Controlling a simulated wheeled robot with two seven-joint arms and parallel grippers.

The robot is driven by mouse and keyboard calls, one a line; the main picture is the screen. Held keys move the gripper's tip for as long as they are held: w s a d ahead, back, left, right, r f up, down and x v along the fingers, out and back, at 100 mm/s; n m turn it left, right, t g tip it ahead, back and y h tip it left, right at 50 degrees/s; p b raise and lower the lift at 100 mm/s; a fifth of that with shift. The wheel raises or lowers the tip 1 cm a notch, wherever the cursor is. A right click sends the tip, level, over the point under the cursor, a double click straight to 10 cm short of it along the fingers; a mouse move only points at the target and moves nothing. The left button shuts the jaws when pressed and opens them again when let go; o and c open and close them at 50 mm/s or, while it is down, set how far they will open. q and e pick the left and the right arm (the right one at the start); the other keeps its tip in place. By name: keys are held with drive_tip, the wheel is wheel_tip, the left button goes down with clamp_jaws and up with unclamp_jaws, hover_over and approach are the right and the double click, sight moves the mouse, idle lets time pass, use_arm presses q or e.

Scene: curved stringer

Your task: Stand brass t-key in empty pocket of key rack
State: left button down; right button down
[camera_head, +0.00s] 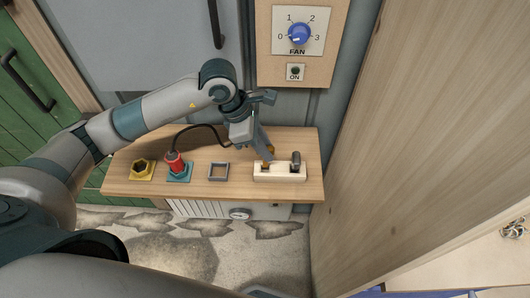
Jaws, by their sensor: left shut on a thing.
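The key rack (280,177) is a pale wooden block at the right part of the wooden shelf. A dark grey key (296,159) stands upright at its right end. My left gripper (266,152) reaches down over the left half of the rack and is shut on the brass t-key (267,162). Only small brass-coloured bits of the key show below the fingers. Its lower end is at the rack's left half; I cannot tell whether it is inside the pocket or just above it. My right gripper is not in view.
On the shelf (130,188) stand a yellow hexagonal socket (142,170), a red plug (175,164) with a black cable on a teal base, and a grey square frame (218,171). A fan panel (298,62) is on the wall behind. A wooden panel (400,130) bounds the right.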

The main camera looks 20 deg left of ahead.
sight(265, 166)
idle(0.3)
use_arm(q)
drive_tip(key=shift+f+p, duration=0.85)
drive_tip(key=shift+f, duration=1.2)
drive_tip(key=shift+f, duration=0.1)
drive_tip(key=shift+f, duration=0.1)
drive_tip(key=c, duration=1.6)
unclamp_jaws()
drive_tip(key=shift+c, duration=0.2)
